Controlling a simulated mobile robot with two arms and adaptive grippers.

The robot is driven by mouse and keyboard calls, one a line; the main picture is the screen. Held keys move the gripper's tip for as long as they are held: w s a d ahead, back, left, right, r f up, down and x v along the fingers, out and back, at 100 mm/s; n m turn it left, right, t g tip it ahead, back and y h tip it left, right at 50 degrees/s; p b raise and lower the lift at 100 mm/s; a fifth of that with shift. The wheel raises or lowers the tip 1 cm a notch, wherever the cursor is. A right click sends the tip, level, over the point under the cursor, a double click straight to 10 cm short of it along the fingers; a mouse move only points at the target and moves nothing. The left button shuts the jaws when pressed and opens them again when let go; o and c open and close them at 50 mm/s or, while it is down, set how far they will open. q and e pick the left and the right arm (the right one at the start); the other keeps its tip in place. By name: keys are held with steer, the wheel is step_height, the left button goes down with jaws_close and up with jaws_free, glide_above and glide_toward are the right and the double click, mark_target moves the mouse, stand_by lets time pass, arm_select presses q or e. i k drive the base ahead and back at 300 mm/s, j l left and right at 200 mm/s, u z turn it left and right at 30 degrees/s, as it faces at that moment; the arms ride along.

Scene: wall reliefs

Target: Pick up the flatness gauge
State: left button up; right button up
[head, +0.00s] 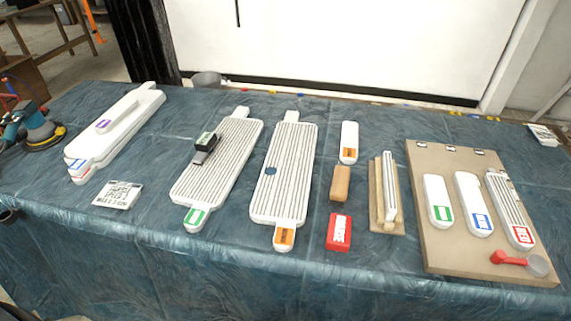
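A small black device with a pale green-grey face (205,143), which looks like the flatness gauge, rests on the upper left part of a white ribbed panel (222,165) with a green label. The panel lies on the blue-covered table, left of the middle. Fine detail on the device is too small to read. Neither of my grippers shows in the head view.
A second ribbed panel (283,178) lies close on the right. Stacked white panels (125,120) and a sander (42,132) are at left. A red block (339,232), a wooden block (340,183) and a tan board (455,245) are at right.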

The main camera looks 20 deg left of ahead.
mark_target(206, 142)
steer(key=j+z, duration=0.1)
steer(key=j, duration=0.4)
steer(key=k+j+z, duration=0.1)
steer(key=j, duration=0.4)
steer(key=k+j, duration=0.1)
steer(key=j, duration=0.4)
steer(key=z, duration=0.05)
